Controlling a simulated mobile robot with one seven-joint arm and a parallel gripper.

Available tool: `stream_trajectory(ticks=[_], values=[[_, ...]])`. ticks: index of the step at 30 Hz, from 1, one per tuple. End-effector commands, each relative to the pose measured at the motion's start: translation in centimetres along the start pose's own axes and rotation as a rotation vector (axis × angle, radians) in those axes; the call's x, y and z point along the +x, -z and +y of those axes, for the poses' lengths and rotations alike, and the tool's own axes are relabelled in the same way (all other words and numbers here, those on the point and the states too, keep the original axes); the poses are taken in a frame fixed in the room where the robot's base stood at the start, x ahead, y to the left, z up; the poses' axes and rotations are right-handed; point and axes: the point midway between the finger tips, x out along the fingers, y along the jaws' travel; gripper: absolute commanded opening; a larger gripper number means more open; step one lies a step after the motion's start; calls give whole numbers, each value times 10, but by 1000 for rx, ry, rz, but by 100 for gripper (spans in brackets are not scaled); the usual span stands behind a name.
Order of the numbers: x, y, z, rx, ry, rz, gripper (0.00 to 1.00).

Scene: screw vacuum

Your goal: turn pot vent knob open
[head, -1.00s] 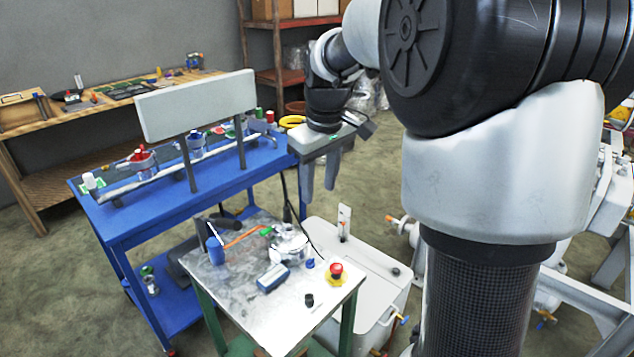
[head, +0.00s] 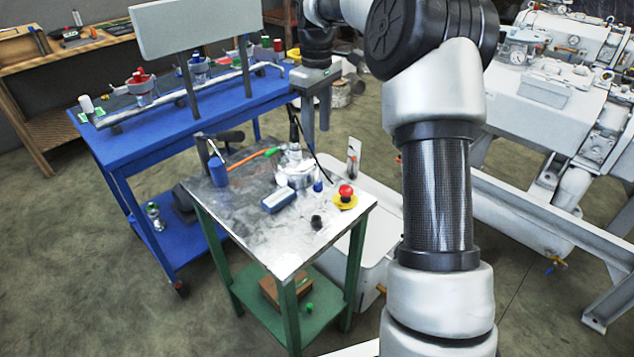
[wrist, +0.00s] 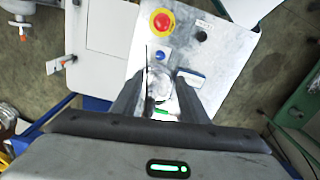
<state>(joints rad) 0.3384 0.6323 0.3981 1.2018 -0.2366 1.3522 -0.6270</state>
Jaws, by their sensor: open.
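A small clear and silver pot (head: 296,170) stands on the metal-topped table toward its back right. It shows partly between my fingers in the wrist view (wrist: 161,88). Its vent knob is too small to make out for certain. My gripper (head: 316,128) is open and empty, pointing down above and slightly right of the pot, apart from it. In the wrist view my gripper's fingers (wrist: 162,84) stand on either side of the pot. A small blue knob-like piece (head: 318,186) stands just right of the pot; it also shows in the wrist view (wrist: 162,54).
The small table (head: 235,205) also holds a red emergency button (head: 345,192), a black knob (head: 316,222), a blue-grey box (head: 278,197) and a blue cup (head: 218,172). A thin dark cable runs near the pot. A blue bench (head: 120,152) stands behind; a pale case (head: 372,205) is to the right.

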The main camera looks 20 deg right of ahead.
Motion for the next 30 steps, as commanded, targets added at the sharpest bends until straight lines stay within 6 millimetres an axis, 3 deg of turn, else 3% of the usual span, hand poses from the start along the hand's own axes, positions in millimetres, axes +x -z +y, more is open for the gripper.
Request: stream_trajectory(ticks=[18, 24, 30], values=[[132, -1, -1, 0, 2, -1, 41], [154, -1, 0, 2, 0, 0, 41], [159, 0, 0, 2, -1, 1, 41]])
